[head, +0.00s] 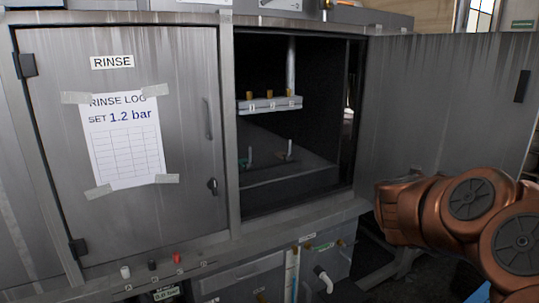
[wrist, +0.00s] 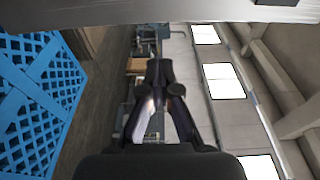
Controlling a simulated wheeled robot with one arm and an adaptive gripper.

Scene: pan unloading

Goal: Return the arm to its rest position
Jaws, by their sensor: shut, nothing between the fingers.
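My gripper (wrist: 159,72) shows in the wrist view, its dark fingers meeting at the tips with nothing between them. It points out over the room, apart from any object. In the head view, my copper-coloured arm links are at the lower right, in front of the open cabinet door (head: 436,105). My gripper is outside the head view.
A grey cabinet has a closed RINSE door (head: 172,215) at left and an open compartment (head: 292,185) in the middle, with a nozzle bar (head: 270,105) inside. Blue lattice crates (wrist: 35,100) show at left in the wrist view, bright windows (wrist: 222,80) at right.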

